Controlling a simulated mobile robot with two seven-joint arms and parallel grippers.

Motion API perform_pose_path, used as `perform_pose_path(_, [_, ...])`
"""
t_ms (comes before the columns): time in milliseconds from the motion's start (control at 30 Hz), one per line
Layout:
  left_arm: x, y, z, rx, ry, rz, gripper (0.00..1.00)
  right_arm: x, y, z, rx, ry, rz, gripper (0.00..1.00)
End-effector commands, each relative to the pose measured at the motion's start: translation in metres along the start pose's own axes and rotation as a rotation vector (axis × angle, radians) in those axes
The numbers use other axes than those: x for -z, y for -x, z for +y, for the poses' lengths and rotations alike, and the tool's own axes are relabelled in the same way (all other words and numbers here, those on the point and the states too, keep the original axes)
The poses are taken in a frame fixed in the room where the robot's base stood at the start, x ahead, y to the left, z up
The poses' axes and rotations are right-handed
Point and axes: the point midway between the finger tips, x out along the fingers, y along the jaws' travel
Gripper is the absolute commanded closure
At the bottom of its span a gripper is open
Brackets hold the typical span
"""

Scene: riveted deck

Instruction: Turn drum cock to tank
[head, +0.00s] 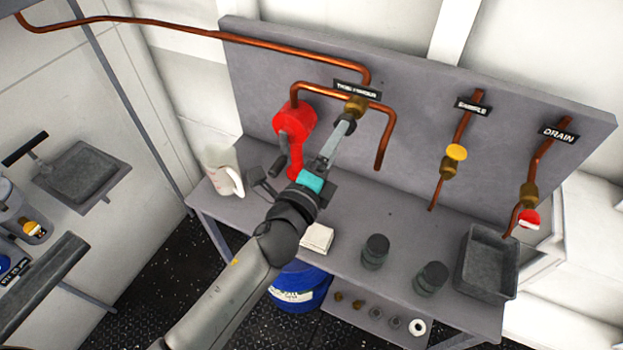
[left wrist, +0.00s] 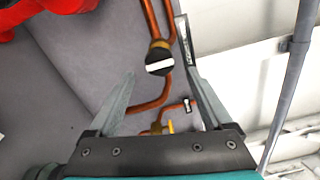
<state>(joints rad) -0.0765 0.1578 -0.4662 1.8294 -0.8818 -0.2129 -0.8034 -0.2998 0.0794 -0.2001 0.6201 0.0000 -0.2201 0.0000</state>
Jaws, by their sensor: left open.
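The drum cock is a brass valve (head: 357,104) with a dark round knob, at a pipe junction under a black label (head: 357,90) on the grey back panel. In the left wrist view the knob (left wrist: 160,58) carries a white bar, lying nearly level across that picture. My left gripper (head: 341,133) reaches up to the cock with one grey finger showing close to the knob. In the left wrist view its two fingers (left wrist: 160,78) are spread, with the knob seen between and beyond their tips; I cannot tell whether they touch. My right gripper is not in view.
A red hand pump (head: 295,120) stands left of the cock and a white jug (head: 222,172) further left. The SAMPLE valve (head: 456,152) and DRAIN valve (head: 529,219) are on the right. Dark jars (head: 375,251) and a grey tray (head: 487,264) stand on the bench.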

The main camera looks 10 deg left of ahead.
Motion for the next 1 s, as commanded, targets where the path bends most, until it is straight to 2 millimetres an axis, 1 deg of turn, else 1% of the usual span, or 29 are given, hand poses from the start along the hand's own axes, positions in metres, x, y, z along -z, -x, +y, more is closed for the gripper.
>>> perform_pose_path(33, [0.0,0.011,0.002,-0.002,-0.001,0.0,0.16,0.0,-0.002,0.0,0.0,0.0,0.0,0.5])
perform_pose_path(200, [0.0,0.041,0.003,-0.003,0.0,0.0,0.16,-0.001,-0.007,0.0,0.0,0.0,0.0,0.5])
perform_pose_path(400, [0.0,0.072,0.002,-0.002,-0.001,0.0,0.16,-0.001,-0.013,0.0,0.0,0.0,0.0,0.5])
perform_pose_path(500, [0.0,0.085,0.002,-0.002,-0.001,0.0,0.16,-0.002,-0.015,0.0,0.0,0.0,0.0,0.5])
perform_pose_path(700, [0.0,0.098,0.001,0.0,-0.002,-0.001,0.16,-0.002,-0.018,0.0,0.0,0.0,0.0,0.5])
perform_pose_path(1000, [-0.001,0.101,0.0,0.0,-0.003,-0.001,0.16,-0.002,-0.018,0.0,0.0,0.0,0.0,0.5])
